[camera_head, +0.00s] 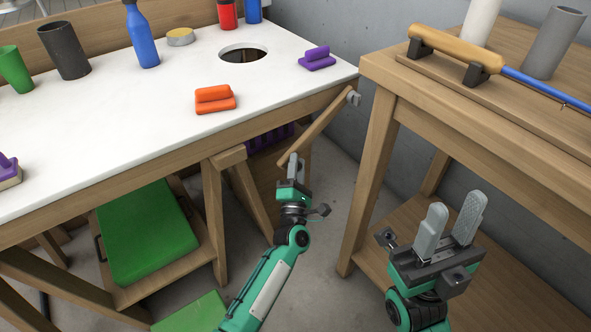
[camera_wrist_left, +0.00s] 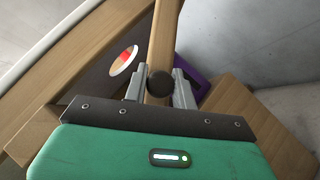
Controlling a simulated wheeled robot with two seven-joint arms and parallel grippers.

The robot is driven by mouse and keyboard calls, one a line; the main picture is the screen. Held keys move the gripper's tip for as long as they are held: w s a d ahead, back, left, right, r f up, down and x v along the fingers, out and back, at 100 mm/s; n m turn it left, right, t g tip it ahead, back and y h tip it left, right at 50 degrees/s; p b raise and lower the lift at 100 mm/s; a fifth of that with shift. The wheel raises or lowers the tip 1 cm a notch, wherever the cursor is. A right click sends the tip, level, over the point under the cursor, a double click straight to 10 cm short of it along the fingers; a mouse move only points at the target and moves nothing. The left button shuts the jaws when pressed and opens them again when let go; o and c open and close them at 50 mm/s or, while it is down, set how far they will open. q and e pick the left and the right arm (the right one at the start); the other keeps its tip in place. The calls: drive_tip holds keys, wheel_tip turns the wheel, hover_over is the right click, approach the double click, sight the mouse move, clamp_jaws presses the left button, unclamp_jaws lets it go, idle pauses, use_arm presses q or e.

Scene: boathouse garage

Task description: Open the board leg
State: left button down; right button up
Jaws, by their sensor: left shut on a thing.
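The board leg (camera_head: 322,124) is a slim wooden bar below the right end of the white-topped workbench (camera_head: 150,91). Its upper right end meets a grey pivot (camera_head: 353,97) near the bench corner, and it slants down to the left, out from the bench edge. My left gripper (camera_head: 293,163) is shut on its lower end. In the left wrist view the leg (camera_wrist_left: 164,35) runs up from between the fingers (camera_wrist_left: 158,88), with a dark round knob (camera_wrist_left: 159,84) at its end. My right gripper (camera_head: 451,224) is open and empty at the lower right.
A second wooden bench (camera_head: 379,68) stands at the right, holding a tool with a wooden handle (camera_head: 455,46). A floor gap separates the benches. An orange block (camera_head: 215,99) and a purple block (camera_head: 317,58) sit on the white top. A green box (camera_head: 146,235) is below.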

use_arm(q)
drive_tip(key=shift+w+d+f+b, duration=0.1)
drive_tip(key=shift+d+f+b, duration=0.05)
drive_tip(key=shift+f+b, duration=0.35)
drive_tip(key=shift+r, duration=0.1)
idle(0.3)
drive_tip(key=c, duration=1.2)
unclamp_jaws()
drive_tip(key=shift+o, duration=0.2)
drive_tip(key=d+p+v, duration=0.1)
drive_tip(key=p+v, duration=0.1)
drive_tip(key=v, duration=1.1)
drive_tip(key=shift+s+a, duration=0.35)
drive_tip(key=shift+a, duration=0.1)
drive_tip(key=shift+f, duration=0.25)
